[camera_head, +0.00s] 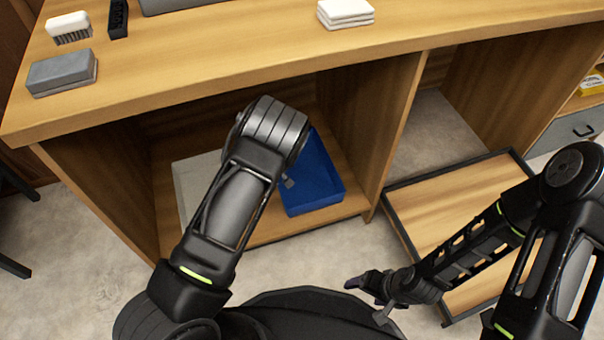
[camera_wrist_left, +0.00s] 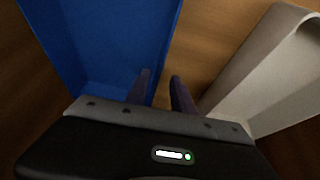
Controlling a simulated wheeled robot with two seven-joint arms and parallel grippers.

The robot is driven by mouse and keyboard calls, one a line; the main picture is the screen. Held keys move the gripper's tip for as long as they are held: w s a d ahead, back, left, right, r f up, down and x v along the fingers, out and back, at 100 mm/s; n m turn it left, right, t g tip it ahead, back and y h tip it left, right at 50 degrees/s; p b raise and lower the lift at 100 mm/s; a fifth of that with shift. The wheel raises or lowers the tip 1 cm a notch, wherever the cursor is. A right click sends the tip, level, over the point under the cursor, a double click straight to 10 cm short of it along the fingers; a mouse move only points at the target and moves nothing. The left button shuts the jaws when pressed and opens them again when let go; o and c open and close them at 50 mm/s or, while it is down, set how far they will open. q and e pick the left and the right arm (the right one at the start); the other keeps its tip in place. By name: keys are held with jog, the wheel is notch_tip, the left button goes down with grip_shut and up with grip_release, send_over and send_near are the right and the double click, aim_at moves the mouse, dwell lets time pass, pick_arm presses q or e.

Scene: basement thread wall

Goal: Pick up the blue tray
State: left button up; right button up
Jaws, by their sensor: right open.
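The blue tray (camera_head: 318,170) lies on the lower wooden shelf under the bench, partly hidden by my left arm. It also shows at the upper left of the left wrist view (camera_wrist_left: 100,35). My left gripper (camera_wrist_left: 160,78) is at the tray's edge; its two fingers stand apart, the left one over the blue and the right one over bare wood. I cannot tell whether either touches the tray. In the head view my arm mostly hides this gripper. My right gripper (camera_head: 366,300) is open and empty, low at the right, away from the tray.
A whitish tray (camera_head: 189,184) lies left of the blue one. The benchtop (camera_head: 225,55) overhangs the shelf, and a wooden divider (camera_head: 378,125) stands to its right. A dark-framed wooden platform (camera_head: 455,200) is near my right arm. A grey block (camera_head: 62,73) sits on the benchtop.

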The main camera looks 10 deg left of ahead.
pick_arm(q)
jog(key=shift+w+f, duration=0.1)
jog(key=shift+f, duration=0.1)
jog(key=b+x, duration=0.2)
jog(key=x, duration=0.2)
jog(key=shift+w+f+b, duration=0.1)
jog(key=shift+f+b, duration=0.05)
jog(key=shift+b, duration=0.25)
jog(key=shift+w+a+f, duration=0.15)
jog(key=shift+w+f, duration=0.05)
jog(key=shift+f, duration=0.15)
jog(key=shift+c, duration=0.2)
grip_shut()
jog(key=shift+r, duration=0.1)
dwell(1.0)
